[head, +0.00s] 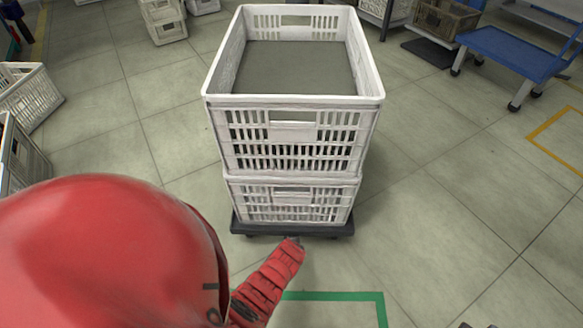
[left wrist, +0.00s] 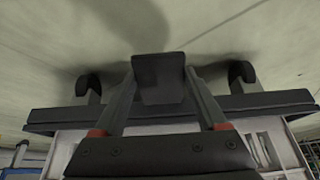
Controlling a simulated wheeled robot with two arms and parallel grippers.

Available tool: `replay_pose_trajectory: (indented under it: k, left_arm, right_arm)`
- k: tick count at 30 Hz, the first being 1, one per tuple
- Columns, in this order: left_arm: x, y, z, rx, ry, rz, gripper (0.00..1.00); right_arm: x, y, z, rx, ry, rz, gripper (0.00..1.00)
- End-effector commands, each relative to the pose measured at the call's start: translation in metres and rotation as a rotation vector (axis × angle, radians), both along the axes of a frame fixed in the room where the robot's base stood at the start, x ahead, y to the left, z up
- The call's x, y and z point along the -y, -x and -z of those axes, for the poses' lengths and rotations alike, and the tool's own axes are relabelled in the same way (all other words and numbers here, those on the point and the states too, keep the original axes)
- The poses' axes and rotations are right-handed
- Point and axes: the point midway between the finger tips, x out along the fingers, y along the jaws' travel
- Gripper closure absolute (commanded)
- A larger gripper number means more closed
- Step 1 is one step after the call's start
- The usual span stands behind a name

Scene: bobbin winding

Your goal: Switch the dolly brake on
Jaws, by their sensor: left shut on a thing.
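The dark dolly (head: 340,230) stands on the floor under two stacked white crates (head: 292,135). My left arm reaches down to the dolly's near edge, and my left gripper (head: 293,241) is small and partly hidden there. In the left wrist view the dolly's black edge (left wrist: 285,99) runs across, with a castor (left wrist: 241,75) on each side. A dark block, seemingly the brake pedal (left wrist: 160,88), sits between the two fingers of my left gripper, which are shut on it. Whether the brake is on or off I cannot tell.
A green floor line (head: 335,296) lies just in front of the dolly. Other white crates (head: 28,95) stand at the left, and a blue cart (head: 510,52) stands at the back right. The floor right of the dolly is clear.

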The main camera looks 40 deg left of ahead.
Motion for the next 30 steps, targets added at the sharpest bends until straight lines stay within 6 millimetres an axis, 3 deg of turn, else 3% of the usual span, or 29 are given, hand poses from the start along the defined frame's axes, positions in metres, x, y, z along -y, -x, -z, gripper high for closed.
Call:
replay_pose_trajectory:
  k: [14,15,19,30]
  left_arm:
    - [-0.0013,-0.0018,0.0002,0.021,-0.012,-0.003,1.00]
    - [-0.0015,-0.0018,0.0001,0.021,-0.012,-0.003,0.20]
    - [-0.0011,-0.0015,0.0004,0.020,-0.012,-0.003,0.00]
    - [0.0010,0.0007,-0.0064,0.019,-0.012,-0.002,0.00]
  right_arm:
    - [0.0001,0.0001,0.0013,0.001,0.001,0.001,1.00]
    - [0.0001,0.0001,0.0012,0.001,0.001,0.001,1.00]
    - [0.0001,0.0001,0.0012,0.001,0.001,0.001,1.00]
    - [0.0000,-0.0003,-0.0026,-0.001,-0.002,0.000,1.00]
